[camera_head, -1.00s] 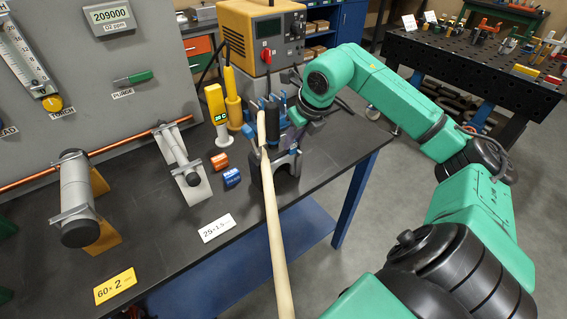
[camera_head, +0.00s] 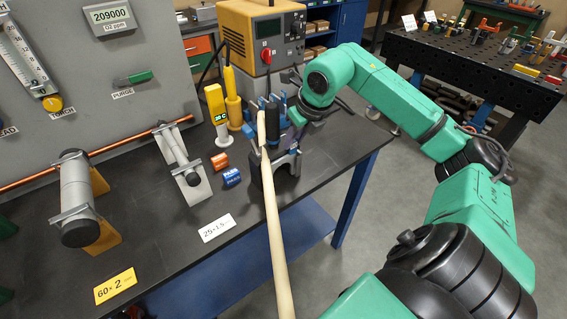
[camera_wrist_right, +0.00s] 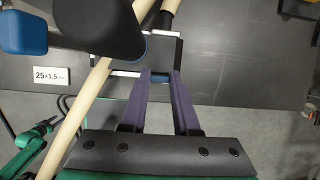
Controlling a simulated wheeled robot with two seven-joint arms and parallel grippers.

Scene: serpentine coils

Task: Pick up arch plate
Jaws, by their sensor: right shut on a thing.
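The item I take as the arch plate is a dark arched piece with a light metal top (camera_head: 287,166). It stands at the table's right end, under the front of the blue clamp-like fixture (camera_head: 268,118). My right gripper (camera_head: 298,138) reaches in from the right just above it. In the right wrist view, its two purple fingers (camera_wrist_right: 161,76) are close together at the edge of the dark block (camera_wrist_right: 165,52) with light metal strips. They are shut on it, though the contact is partly hidden. My left gripper is not seen.
A long pale rod (camera_head: 274,230) runs from the fixture past the table's front edge, close to my right gripper. A yellow power unit (camera_head: 262,38) stands behind. Floor to the right is open.

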